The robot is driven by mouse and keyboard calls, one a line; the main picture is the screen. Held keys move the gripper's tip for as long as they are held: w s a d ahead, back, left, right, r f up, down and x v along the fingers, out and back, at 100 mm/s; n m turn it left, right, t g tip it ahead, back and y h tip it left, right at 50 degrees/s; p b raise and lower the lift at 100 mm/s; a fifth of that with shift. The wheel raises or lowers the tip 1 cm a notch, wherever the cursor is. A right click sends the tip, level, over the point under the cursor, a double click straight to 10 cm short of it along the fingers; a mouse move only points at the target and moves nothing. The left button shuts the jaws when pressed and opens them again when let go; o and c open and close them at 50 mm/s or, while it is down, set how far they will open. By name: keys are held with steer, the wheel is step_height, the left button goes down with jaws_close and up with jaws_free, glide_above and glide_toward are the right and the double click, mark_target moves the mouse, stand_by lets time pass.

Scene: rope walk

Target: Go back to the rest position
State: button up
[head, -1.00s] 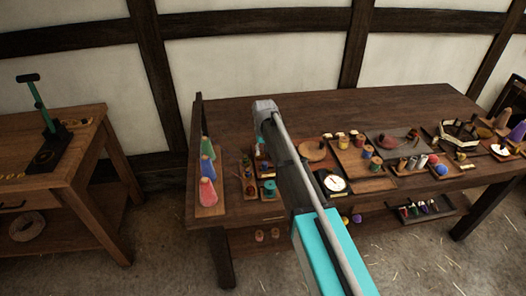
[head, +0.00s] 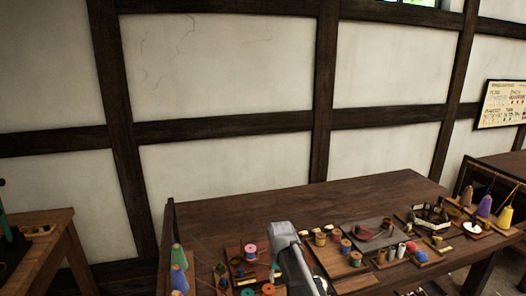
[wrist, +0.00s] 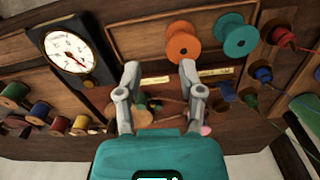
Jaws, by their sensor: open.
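My gripper (wrist: 160,74) shows in the wrist view with its two grey fingers spread apart and nothing between them. It hangs above the workbench. In the wrist view, an orange spool (wrist: 183,42) lies just beyond the right fingertip, with a teal spool (wrist: 236,36) beside it. A white-faced dial gauge (wrist: 68,48) lies left of the fingers. In the head view, my grey arm link shows at the bottom middle; my gripper is hidden or out of frame there.
The workbench (head: 290,206) carries many spools, trays and cones along its near side; its back strip is bare. Cones (head: 179,270) stand at its left end. Another wooden table (head: 40,243) is at far left. A timbered wall (head: 225,185) stands behind.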

steer(key=s+d+m, duration=0.1)
steer(key=s+d, duration=1.1)
steer(key=s, duration=0.2)
steer(key=shift+s+m, duration=0.35)
steer(key=shift+m, duration=0.05)
